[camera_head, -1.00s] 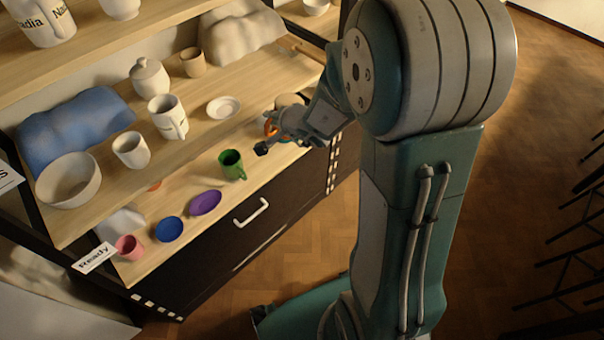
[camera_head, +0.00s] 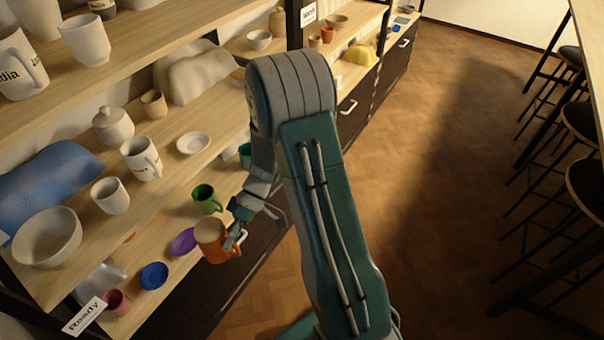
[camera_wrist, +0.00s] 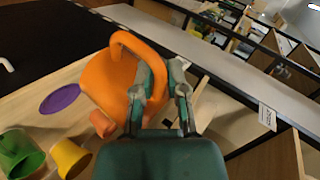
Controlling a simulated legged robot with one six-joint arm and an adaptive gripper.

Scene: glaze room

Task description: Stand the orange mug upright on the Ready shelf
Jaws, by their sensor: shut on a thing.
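The Ready sign (camera_head: 84,316) hangs at the near left end of the lower shelf (camera_head: 190,262). I cannot tell how far the mug's base is above the board.
The lower shelf holds a pink mug (camera_head: 117,302), a blue plate (camera_head: 153,276), a purple plate (camera_head: 183,242) and a green mug (camera_head: 206,199). A yellow cup (camera_wrist: 70,157) shows in the wrist view. The shelf above carries a white bowl (camera_head: 47,238). Stools (camera_head: 580,125) stand right.

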